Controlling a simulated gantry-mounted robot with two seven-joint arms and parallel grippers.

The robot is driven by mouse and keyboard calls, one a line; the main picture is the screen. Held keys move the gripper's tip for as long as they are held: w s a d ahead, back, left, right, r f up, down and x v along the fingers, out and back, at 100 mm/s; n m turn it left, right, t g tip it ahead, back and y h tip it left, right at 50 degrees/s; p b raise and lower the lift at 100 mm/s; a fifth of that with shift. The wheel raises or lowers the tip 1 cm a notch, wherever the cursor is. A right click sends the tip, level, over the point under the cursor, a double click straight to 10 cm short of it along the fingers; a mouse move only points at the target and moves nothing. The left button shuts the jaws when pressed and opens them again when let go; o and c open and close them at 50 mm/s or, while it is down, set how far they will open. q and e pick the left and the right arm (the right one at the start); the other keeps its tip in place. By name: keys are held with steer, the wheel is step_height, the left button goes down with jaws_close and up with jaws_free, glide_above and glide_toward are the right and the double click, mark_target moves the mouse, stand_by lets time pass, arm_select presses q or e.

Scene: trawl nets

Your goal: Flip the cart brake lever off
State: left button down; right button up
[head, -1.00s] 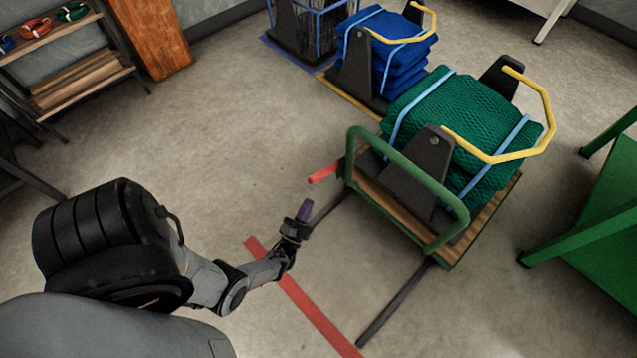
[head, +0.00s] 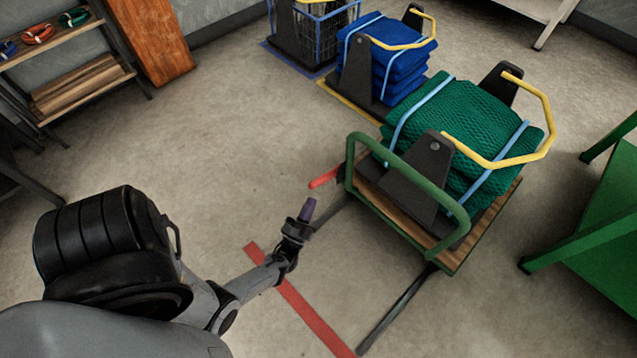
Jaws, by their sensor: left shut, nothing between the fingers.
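The cart (head: 452,262) has a wooden deck and a green push handle (head: 405,172). It carries a folded green net with light blue straps. My left gripper (head: 307,208) is shut and empty. In the picture it is just below and left of the lever, with a visible gap between them. My right gripper is not in view.
Two dark rails run on the floor from the cart; one rail (head: 395,308) is at lower right. A red line (head: 305,308) crosses the floor. Blue nets (head: 385,60) stand behind the cart. A green table (head: 600,220) is at right. The floor left of the cart is clear.

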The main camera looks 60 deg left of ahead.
mark_target(327, 177)
arm_select(q)
steer(key=shift+w+a+r+p, duration=0.1)
steer(key=shift+w+r+p, duration=0.25)
steer(key=shift+r, duration=0.5)
steer(key=shift+w+a+r+p, duration=0.1)
steer(key=shift+w+r+p, duration=0.25)
steer(key=shift+r, duration=0.55)
steer(key=shift+w+a+r+p, duration=0.1)
steer(key=shift+w+r+p, duration=0.25)
steer(key=shift+r, duration=0.5)
steer(key=shift+s+d, duration=0.1)
steer(key=shift+s, duration=0.05)
steer(key=shift+r, duration=0.1)
steer(key=shift+r+p, duration=0.3)
steer(key=shift+p, duration=0.1)
